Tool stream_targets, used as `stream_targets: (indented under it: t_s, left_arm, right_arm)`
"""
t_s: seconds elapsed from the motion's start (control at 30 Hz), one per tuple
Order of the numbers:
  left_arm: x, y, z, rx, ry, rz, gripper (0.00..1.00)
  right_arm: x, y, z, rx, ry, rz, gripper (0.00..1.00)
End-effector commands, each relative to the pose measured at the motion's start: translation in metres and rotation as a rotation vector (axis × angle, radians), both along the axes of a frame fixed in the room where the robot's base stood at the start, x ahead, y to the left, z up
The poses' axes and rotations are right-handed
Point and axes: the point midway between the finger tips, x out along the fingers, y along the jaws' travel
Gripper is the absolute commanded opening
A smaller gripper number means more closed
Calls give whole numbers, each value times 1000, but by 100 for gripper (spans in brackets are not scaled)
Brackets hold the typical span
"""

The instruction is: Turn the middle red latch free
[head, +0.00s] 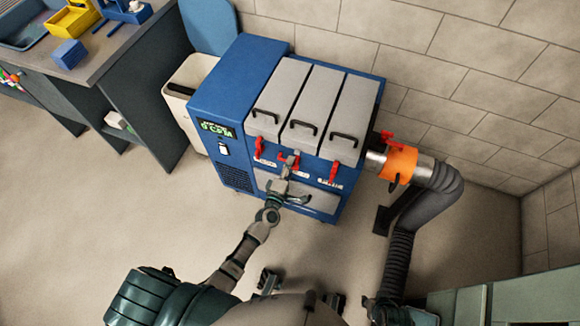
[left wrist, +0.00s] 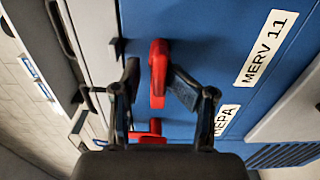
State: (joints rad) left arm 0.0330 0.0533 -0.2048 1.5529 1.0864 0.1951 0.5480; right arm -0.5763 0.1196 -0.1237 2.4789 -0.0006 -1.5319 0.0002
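Three red latches sit along the front of the blue machine (head: 213,92) below its grey lids. The left latch (head: 259,146) and right latch (head: 334,173) hang down. The middle latch (head: 282,157) is partly covered by my left gripper (head: 291,163). In the left wrist view, a red latch (left wrist: 158,72), seemingly the middle one, lies between the spread fingers of my left gripper (left wrist: 152,75). The right-hand fingertip is close to it; the other is apart from it. Another red latch (left wrist: 150,132) shows lower, partly behind the gripper. My right gripper is not clearly visible.
Black handles (head: 303,126) project from the lids. An orange collar (head: 397,163) and grey hose (head: 402,235) stand at the machine's right. A white bin (head: 184,94) and a workbench (head: 90,60) are at left. The floor in front is open.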

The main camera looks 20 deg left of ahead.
Motion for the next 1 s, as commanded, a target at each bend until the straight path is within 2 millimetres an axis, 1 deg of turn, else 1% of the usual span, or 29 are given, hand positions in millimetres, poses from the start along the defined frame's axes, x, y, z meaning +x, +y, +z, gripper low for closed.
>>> stream_targets:
  t_s: [0.03, 0.37, 0.47, 0.57, 0.67, 0.8, 0.9, 1.0]
  left_arm:
    - [3, 2, 7, -1, -13, 6, 38]
    - [2, 3, 4, 1, -8, 6, 38]
    - [-1, 3, 3, 2, -7, 6, 38]
    - [-12, 3, 2, 2, -4, 6, 38]
    - [-32, 3, 0, 3, -2, 4, 38]
    - [-65, 3, -1, 2, 2, 2, 38]
    - [-86, 4, -1, 3, 1, 2, 38]
    - [-102, 4, -1, 3, 1, 1, 38]
  right_arm:
    - [0, 0, 1, 0, 0, 0, 40]
    - [0, 0, 0, 0, 2, 0, 40]
    - [0, 0, 1, 1, 1, 0, 40]
    - [0, 0, 1, 0, 0, 0, 40]
    - [-1, 0, 0, 0, 0, 0, 40]
    - [-1, 0, 0, 0, 1, 0, 40]
    - [0, 0, 0, 0, 1, 0, 40]
    - [0, 0, 0, 0, 1, 0, 40]
